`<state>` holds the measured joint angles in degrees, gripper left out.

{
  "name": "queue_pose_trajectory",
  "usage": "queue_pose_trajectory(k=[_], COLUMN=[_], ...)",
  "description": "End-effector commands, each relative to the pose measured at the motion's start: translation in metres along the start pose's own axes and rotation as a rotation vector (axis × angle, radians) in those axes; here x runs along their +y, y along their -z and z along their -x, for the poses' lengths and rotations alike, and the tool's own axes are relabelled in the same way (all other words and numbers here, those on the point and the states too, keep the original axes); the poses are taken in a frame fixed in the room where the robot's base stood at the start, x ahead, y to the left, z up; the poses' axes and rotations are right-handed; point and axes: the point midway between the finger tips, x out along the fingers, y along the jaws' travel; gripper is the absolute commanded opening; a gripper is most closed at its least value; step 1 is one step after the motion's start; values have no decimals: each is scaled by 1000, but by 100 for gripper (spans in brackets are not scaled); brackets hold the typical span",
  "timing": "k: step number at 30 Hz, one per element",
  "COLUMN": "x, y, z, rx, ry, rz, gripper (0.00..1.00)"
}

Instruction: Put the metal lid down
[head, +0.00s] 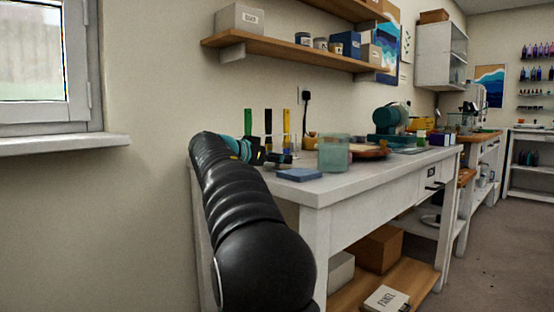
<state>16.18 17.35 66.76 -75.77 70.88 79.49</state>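My black arm reaches over the left end of the white workbench (340,187). My gripper (268,157) is at the arm's far end, low over the bench, small and partly hidden by the arm. I cannot tell whether its fingers are open or shut, or whether they hold anything. I cannot make out a metal lid in this view. A greenish translucent container (334,154) stands on the bench to the right of my gripper. A flat blue block (299,175) lies near the front edge.
Upright yellow and green tools (286,122) stand behind my gripper. A wooden board (370,151) and a teal machine (391,122) are farther right. A shelf (290,49) hangs above. Bare bench top shows along the front edge.

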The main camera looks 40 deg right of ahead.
Motion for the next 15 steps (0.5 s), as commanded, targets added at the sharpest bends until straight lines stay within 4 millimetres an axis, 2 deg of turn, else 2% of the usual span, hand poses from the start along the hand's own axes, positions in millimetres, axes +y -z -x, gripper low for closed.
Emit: queue_pose_trajectory(k=[10, 15], x=[0, -1], y=[5, 2], z=[2, 28], rx=[0, 0], ry=[0, 4], rz=[0, 1], gripper=[51, 51])
